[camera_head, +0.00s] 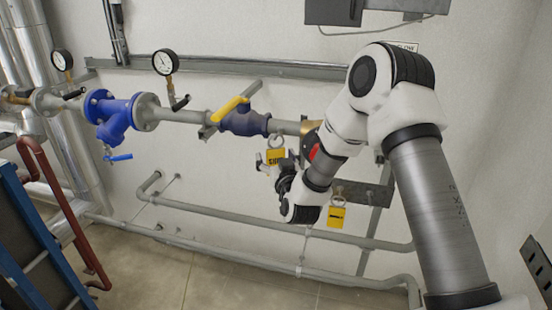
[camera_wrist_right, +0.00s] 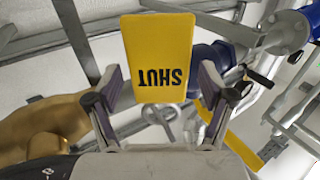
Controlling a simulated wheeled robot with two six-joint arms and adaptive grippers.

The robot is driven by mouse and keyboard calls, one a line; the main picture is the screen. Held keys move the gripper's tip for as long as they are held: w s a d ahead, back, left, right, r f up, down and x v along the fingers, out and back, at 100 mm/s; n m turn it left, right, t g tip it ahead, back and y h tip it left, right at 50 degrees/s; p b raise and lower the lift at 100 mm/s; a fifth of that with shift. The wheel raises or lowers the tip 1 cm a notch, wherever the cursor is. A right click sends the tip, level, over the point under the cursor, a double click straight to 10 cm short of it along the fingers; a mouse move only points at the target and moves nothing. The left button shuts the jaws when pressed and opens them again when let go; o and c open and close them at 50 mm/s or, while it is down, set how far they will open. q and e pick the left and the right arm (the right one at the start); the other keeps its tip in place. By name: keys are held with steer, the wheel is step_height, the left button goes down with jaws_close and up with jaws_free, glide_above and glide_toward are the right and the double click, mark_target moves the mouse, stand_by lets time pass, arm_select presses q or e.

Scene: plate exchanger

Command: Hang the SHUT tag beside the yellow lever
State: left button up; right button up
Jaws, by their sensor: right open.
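The yellow lever (camera_head: 229,108) sits on a dark blue valve (camera_head: 245,122) in the pipe line; it also shows in the right wrist view (camera_wrist_right: 235,143). The yellow SHUT tag (camera_wrist_right: 158,50) appears upside down in the right wrist view, in front of and between the spread fingers of my right gripper (camera_wrist_right: 160,88). Gaps show between the tag and the fingers. In the head view this tag (camera_head: 276,156) is below and right of the lever, under a ring; what bears the ring is unclear. My right gripper (camera_head: 268,164) is open beside it. My left gripper is out of view.
A second yellow tag (camera_head: 337,217) hangs lower right, near a wall bracket (camera_head: 362,193). A blue strainer (camera_head: 113,117) and a gauge (camera_head: 166,62) are on the pipe to the left. Grey pipes (camera_head: 250,217) run below along the wall. A brass part (camera_wrist_right: 40,118) is close to the gripper.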

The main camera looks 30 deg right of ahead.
steer(key=v, duration=1.2)
steer(key=s+a+f+n+g+y+b, duration=0.1)
steer(key=s+a+f+g+b, duration=0.2)
steer(key=f, duration=0.8)
steer(key=s+a+f+n+g+y+b, duration=0.15)
steer(key=f+b, duration=0.25)
steer(key=f, duration=0.7)
steer(key=s+a+f+n+g+y+b, duration=0.2)
steer(key=s+f+b, duration=0.15)
steer(key=f, duration=0.85)
steer(key=s+a+f+g+y+b, duration=0.1)
steer(key=s+f+g, duration=0.4)
steer(key=s, duration=0.5)
steer(key=s+a+f+g+y+b, duration=0.1)
steer(key=s+a+f+g, duration=0.3)
steer(key=s+f, duration=0.5)
steer(key=shift+s+f+m+g, duration=0.3)
steer(key=shift+s+m+g, duration=0.15)
steer(key=shift+g, duration=0.3)
steer(key=shift+w+a, duration=0.1)
steer(key=shift+a, duration=0.05)
